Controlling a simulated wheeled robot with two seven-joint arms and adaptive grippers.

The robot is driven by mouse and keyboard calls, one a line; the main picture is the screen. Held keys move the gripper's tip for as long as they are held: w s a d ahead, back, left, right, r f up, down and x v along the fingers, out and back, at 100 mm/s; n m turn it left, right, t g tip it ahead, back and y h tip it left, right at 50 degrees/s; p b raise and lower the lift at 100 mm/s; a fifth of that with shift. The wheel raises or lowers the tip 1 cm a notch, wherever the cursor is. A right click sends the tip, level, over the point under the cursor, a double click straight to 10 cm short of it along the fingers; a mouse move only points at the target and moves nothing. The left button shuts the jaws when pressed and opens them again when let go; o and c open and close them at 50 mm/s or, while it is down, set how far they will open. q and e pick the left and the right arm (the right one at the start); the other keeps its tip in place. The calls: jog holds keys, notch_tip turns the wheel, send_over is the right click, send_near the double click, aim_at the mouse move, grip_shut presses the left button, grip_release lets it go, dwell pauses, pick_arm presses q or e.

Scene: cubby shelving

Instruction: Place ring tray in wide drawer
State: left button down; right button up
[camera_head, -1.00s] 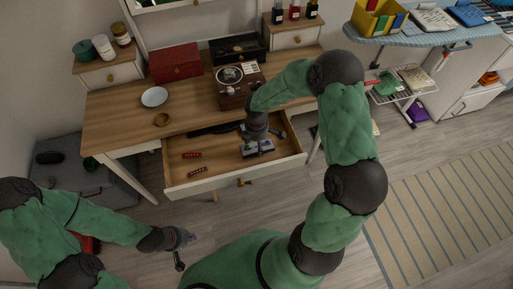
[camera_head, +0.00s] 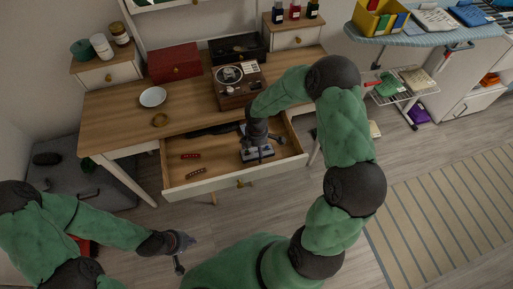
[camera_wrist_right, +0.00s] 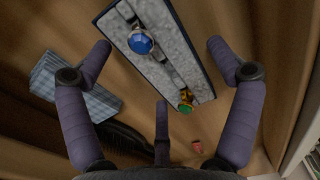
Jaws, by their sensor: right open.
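The ring tray (camera_head: 262,157), dark-edged with a grey padded top, lies in the pulled-out wide drawer (camera_head: 208,186) toward its right side. In the right wrist view the ring tray (camera_wrist_right: 172,62) carries a blue-stone ring (camera_wrist_right: 140,43) and a green-stone ring (camera_wrist_right: 185,107). My right gripper (camera_head: 258,150) is just above the tray, its fingers spread. In the right wrist view the fingers of my right gripper (camera_wrist_right: 160,60) stand apart from the tray's sides. My left gripper (camera_head: 186,254) is low in front of the desk, fingers apart and empty.
Two small red items (camera_head: 190,156) (camera_head: 196,173) lie in the drawer's left part. A turntable-like wooden box (camera_head: 237,86), a white dish (camera_head: 153,96) and a red box (camera_head: 175,62) stand on the desk. In the wrist view a checked cloth (camera_wrist_right: 75,85) lies beside the tray.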

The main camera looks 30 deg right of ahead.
aim_at(256, 149)
notch_tip(256, 149, up, 12)
jog(key=p, duration=0.5)
jog(key=shift+r, duration=0.2)
dwell(1.0)
